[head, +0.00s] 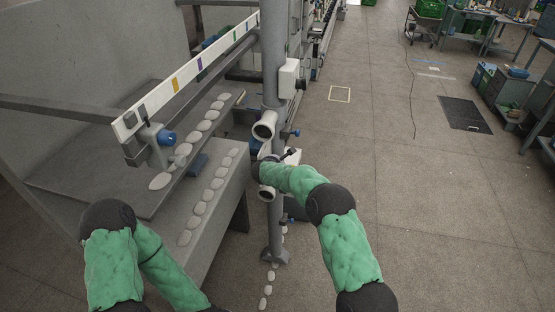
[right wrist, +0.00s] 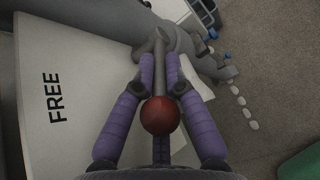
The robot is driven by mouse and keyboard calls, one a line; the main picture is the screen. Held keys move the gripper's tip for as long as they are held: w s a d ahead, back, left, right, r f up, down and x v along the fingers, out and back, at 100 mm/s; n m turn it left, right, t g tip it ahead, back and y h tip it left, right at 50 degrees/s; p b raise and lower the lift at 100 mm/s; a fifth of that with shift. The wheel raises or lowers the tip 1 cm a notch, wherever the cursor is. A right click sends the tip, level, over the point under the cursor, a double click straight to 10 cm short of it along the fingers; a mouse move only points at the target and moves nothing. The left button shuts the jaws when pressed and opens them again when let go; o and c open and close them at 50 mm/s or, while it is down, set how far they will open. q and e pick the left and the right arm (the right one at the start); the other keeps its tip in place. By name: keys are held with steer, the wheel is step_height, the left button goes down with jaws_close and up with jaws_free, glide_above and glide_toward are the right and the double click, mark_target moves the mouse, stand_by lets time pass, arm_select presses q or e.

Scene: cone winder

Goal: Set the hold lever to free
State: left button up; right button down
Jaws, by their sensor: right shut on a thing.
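The hold lever, a grey rod with a red ball knob (right wrist: 160,115), shows in the middle of the right wrist view. My right gripper (right wrist: 161,72) has its purple fingers on both sides of the rod, shut on it just beyond the knob. A white plate (right wrist: 75,105) marked FREE lies left of the lever in that view. In the head view my right gripper (head: 290,155) is small at the grey column (head: 273,70), and the lever is too small to make out there. My left arm shows at lower left, but its gripper is out of view.
A long white rail (head: 195,70) with coloured marks runs back from a blue knob (head: 166,137). White oval pieces (head: 205,195) line the grey shelves beside the column. The floor right of the column is open, with workbenches (head: 470,25) far back.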

stand_by(0.4)
steer(key=c, duration=1.3)
jaws_free()
steer(key=shift+r, duration=0.1)
steer(key=v, duration=1.2)
